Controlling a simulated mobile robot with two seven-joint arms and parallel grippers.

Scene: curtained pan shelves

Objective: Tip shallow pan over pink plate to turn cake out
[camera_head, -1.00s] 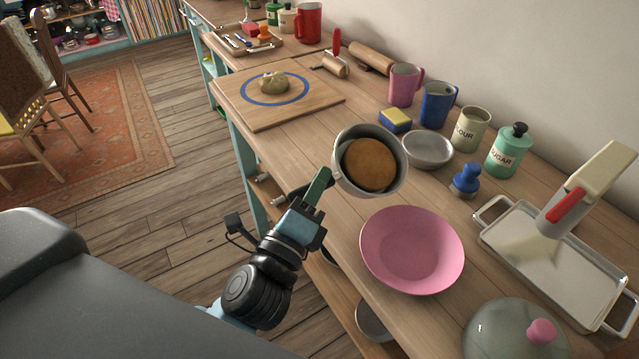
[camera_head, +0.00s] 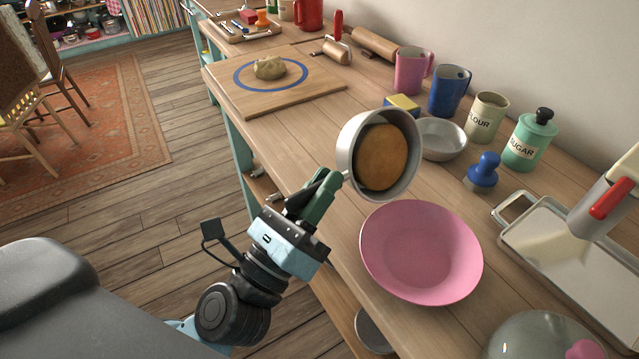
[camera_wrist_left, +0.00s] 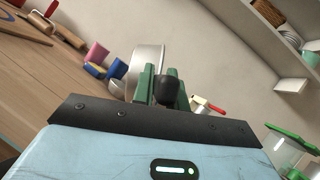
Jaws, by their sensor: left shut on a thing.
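A shallow metal pan (camera_head: 350,143) is held tilted on its side above the worktop, its open mouth facing right and toward the camera. A round brown cake (camera_head: 381,157) sits inside it. My left gripper (camera_head: 325,187) is shut on the pan's dark handle, which shows between the green fingers in the left wrist view (camera_wrist_left: 166,88). The pink plate (camera_head: 421,251) lies on the worktop, below and to the right of the pan in the head view. The cake is not visible in the wrist view.
A grey bowl (camera_head: 441,139), blue stamp (camera_head: 483,171) and sugar tin (camera_head: 530,139) stand behind the plate. A metal tray (camera_head: 570,252) lies to its right, and a glass dome (camera_head: 535,338) is in front. A board with dough (camera_head: 270,68) lies farther back.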

